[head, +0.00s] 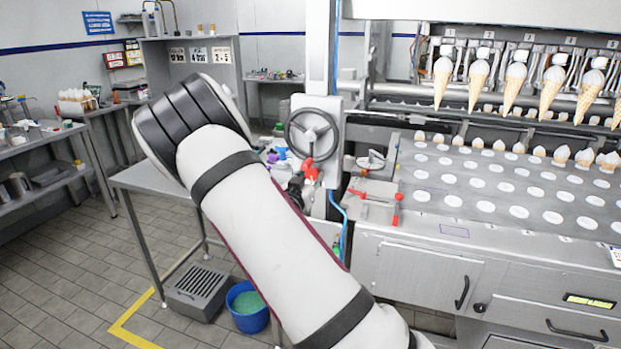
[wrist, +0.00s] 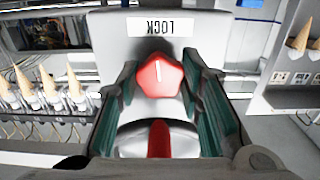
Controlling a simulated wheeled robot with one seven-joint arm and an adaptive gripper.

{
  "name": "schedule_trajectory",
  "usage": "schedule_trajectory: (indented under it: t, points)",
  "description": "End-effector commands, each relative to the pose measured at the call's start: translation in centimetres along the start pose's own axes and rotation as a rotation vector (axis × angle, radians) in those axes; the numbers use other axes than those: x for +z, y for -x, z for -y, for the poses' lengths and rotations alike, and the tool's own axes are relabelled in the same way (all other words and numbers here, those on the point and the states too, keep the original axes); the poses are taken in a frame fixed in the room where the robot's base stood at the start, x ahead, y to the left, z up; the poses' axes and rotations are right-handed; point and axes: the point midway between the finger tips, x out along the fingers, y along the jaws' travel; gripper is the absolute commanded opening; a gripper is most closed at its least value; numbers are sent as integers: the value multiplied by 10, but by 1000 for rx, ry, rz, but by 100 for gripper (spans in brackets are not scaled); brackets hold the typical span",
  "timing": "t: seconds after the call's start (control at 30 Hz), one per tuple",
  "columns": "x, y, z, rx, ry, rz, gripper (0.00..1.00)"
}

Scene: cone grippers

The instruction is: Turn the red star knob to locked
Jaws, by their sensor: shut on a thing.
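The red star knob (wrist: 160,80) sits in the middle of the wrist view, below a white LOCK label (wrist: 161,27) that reads upside down there. A white line on the knob's face runs nearly straight up toward the label. My gripper (wrist: 160,84) has its green-lined fingers on the left and right sides of the knob, shut on it. In the head view the red knob (head: 310,168) shows small below the black handwheel, and my gripper (head: 297,184) is at it, partly hidden behind my arm.
A black handwheel (head: 312,133) is just above the knob. Red-handled clamps (head: 397,208) are to the right on the machine. Cones (head: 478,80) hang at the upper right. A steel table (head: 150,180) and blue bucket (head: 247,306) are left and below. A red bar (wrist: 158,138) shows below the knob.

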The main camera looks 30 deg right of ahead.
Motion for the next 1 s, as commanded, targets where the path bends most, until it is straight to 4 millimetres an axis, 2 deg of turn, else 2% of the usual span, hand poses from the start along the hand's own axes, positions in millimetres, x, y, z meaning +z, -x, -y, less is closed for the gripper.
schedule_trajectory:
  t: [0.27, 0.53, 0.57, 0.63, 1.0]
  points:
    - [0, 0, 1, 0, -127, 0, 6]
    - [0, 0, 1, 0, -136, 0, 6]
    - [0, 0, 1, 0, -136, 0, 38]
    - [0, 0, 1, 0, -136, 0, 54]
    - [0, 3, 1, -1, -135, 0, 54]
